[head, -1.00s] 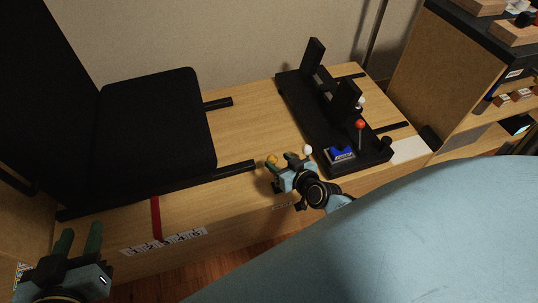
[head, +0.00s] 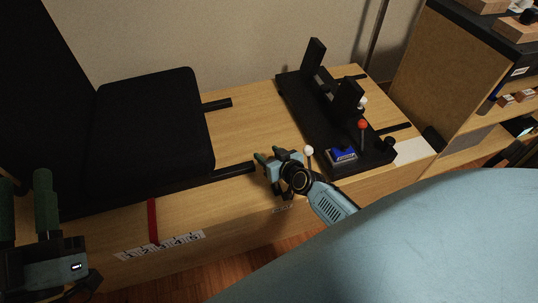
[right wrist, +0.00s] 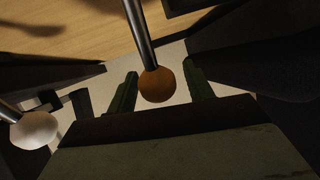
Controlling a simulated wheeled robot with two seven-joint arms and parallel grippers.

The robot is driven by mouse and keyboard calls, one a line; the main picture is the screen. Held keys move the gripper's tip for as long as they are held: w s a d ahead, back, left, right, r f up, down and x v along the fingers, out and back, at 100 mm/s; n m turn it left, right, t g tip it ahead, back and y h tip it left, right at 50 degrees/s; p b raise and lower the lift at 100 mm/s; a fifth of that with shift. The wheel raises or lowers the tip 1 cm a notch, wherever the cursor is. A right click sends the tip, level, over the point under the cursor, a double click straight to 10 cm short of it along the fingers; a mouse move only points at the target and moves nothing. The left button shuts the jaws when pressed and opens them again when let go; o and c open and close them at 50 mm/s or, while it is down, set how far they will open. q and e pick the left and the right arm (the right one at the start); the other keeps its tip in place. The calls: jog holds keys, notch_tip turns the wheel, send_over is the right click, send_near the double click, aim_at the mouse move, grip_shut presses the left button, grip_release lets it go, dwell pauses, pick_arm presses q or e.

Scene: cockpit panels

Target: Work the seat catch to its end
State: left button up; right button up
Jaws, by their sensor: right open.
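An orange ball knob (right wrist: 158,84) on a metal rod stands between the green fingers of my right gripper (right wrist: 161,70) in the right wrist view. The gripper is open, with a gap showing on each side of the knob. The black seat (head: 155,120) rests on dark rails (head: 233,171). A red strip (head: 153,222) and a number scale (head: 160,246) mark the bench front. My left gripper (head: 25,185) is open and empty at the far left.
A white ball knob (head: 308,150) stands just right of my right gripper; it also shows in the right wrist view (right wrist: 34,130). Beyond are a black pedal base (head: 305,105), a red-knobbed lever (head: 363,125) and a blue switch (head: 343,154). Shelves (head: 500,110) stand at the right.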

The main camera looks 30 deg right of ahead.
grip_shut()
dwell(0.3)
jog(key=shift+s, duration=0.1)
